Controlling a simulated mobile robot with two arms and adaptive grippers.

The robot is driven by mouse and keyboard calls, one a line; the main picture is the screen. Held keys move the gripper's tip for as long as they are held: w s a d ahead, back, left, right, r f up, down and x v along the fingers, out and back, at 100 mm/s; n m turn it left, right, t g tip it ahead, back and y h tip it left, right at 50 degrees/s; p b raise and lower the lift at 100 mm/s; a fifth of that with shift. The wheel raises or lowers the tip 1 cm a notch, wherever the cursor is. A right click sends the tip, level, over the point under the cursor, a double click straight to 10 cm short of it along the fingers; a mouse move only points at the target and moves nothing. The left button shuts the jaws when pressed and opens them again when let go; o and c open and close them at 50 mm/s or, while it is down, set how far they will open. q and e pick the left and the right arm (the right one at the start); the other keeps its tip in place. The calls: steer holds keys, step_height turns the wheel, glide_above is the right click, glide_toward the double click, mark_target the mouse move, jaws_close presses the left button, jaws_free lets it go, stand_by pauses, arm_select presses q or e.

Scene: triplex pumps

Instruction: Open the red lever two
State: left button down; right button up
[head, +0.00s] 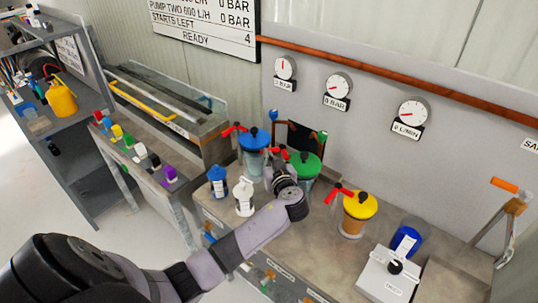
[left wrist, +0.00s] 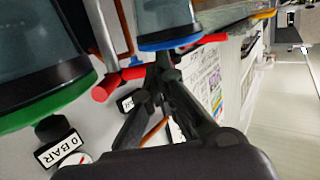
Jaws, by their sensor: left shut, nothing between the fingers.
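Three pumps stand on the grey bench: a blue-lidded one (head: 254,137), a green-lidded one (head: 305,163) and a yellow-lidded one (head: 360,204). Each has red levers beside its lid. The green pump's red lever (head: 279,152) points left in the head view; it also shows in the left wrist view (left wrist: 106,88) beside the green lid (left wrist: 48,104). Another red lever (left wrist: 201,41) is by the blue lid (left wrist: 170,40). My left gripper (head: 272,177) is between the blue and green pumps. In the left wrist view its dark fingers (left wrist: 163,68) are shut and empty, near the levers; contact is unclear.
Blue (head: 217,181) and white (head: 244,197) bottles stand close left of my left arm. Gauges (head: 337,88) and a rusty pipe (head: 400,81) are on the wall behind. A white box with a black knob (head: 388,276) sits at the front right. Coloured blocks line a side bench.

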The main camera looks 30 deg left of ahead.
stand_by(0.3)
arm_select(q)
steer(key=shift+w+a+m+t+h+b, duration=0.25)
steer(key=shift+a+m+t+h+b, duration=0.35)
steer(key=shift+m+t+h, duration=0.55)
steer(key=shift+w+a+m+t+h+b, duration=0.25)
steer(key=shift+a+m+t+h, duration=0.55)
steer(key=shift+m+h, duration=0.6)
